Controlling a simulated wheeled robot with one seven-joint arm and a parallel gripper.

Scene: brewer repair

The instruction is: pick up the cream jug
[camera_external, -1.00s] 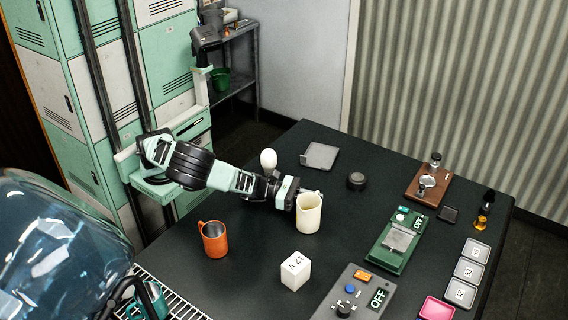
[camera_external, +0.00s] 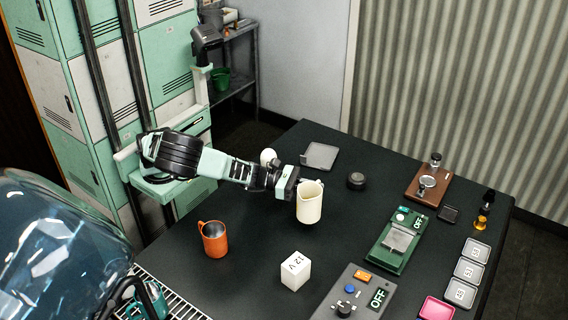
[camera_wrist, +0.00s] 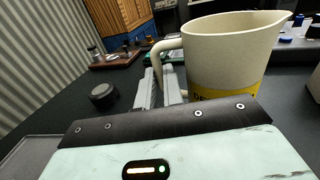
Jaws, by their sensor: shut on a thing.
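The cream jug (camera_external: 309,203) is upright near the middle of the black table in the outside view, and it looks slightly raised above the tabletop. My gripper (camera_external: 297,186) is at its upper left side, shut on its handle. In the wrist view the jug (camera_wrist: 226,55) fills the upper right, with a yellow band low on its side. There my gripper's fingers (camera_wrist: 160,90) close around the jug's handle (camera_wrist: 168,65). The jug's base is hidden in the wrist view.
An orange mug (camera_external: 214,239) and a white 12 V cube (camera_external: 296,270) stand in front. A dark round knob (camera_external: 357,181) and a grey tray (camera_external: 320,156) lie behind. A green scale (camera_external: 397,245) and a grey control box (camera_external: 350,300) stand to the right.

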